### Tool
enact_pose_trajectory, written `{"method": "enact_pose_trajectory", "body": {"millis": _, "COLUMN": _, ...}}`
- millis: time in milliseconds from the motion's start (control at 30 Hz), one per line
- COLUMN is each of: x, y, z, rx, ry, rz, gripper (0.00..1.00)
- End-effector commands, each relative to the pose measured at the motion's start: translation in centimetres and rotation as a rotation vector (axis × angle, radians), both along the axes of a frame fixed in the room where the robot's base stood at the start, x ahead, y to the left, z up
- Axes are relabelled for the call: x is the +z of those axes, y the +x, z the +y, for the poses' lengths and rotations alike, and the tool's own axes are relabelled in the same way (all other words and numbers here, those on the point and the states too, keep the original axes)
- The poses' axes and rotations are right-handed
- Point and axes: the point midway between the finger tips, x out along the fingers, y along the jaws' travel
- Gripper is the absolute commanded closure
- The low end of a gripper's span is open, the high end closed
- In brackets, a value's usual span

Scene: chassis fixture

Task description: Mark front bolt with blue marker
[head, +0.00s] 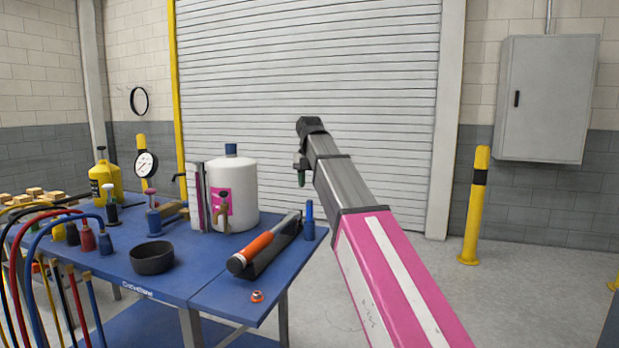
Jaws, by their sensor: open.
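A slim blue upright piece (309,220), which looks like the blue marker, stands at the right edge of the blue table. A small orange bolt-like piece (257,296) lies near the table's front right corner; I cannot tell whether it is the front bolt. My gripper (301,181) hangs from the end of my raised arm, above and behind the blue piece in the picture and apart from it. It appears small, with a greenish tip; it is open and I see nothing held in it.
Coloured hoses (40,235) crowd the left. A yellow post (475,207) stands right. Floor right of the table is clear.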

Motion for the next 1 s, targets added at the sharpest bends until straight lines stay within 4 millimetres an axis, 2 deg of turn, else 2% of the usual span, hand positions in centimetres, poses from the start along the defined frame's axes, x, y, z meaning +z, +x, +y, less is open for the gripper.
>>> {"method": "enact_pose_trajectory", "body": {"millis": 200, "x": -3.0, "y": -0.1, "z": 0.0, "rx": -0.001, "ry": -0.001, "rz": 0.003, "gripper": 0.56}}
{"method": "enact_pose_trajectory", "body": {"millis": 500, "x": -6.4, "y": -0.1, "z": 0.0, "rx": -0.001, "ry": 0.000, "rz": 0.002, "gripper": 0.56}}
{"method": "enact_pose_trajectory", "body": {"millis": 733, "x": -7.8, "y": 0.0, "z": 0.0, "rx": -0.001, "ry": -0.001, "rz": 0.001, "gripper": 0.56}}
{"method": "enact_pose_trajectory", "body": {"millis": 1000, "x": -8.1, "y": 0.0, "z": 0.0, "rx": -0.001, "ry": -0.001, "rz": 0.001, "gripper": 0.56}}
